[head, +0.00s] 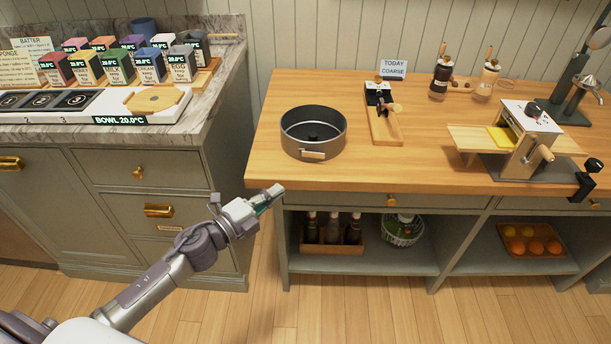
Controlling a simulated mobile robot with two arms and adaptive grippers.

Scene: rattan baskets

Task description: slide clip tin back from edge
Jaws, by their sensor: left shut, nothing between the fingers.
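The clip tin (329,148) is a round, dark grey, open tin with a raised piece in its middle. A light clip is on its front wall. It stands upright on the left part of the wooden counter (370,172), with a narrow strip of wood between it and the front edge. My left gripper (272,193) is shut and empty. It appears at the counter's front left corner, in front and to the left of the tin, and apart from it. My right gripper is not in view.
A wooden board with a black tool (380,98) stands right of the tin. Two bottles (440,78) and a pasta-machine-like device (520,135) are farther right. A marble counter (215,105) with colored boxes is at left. Bare wood lies behind the tin.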

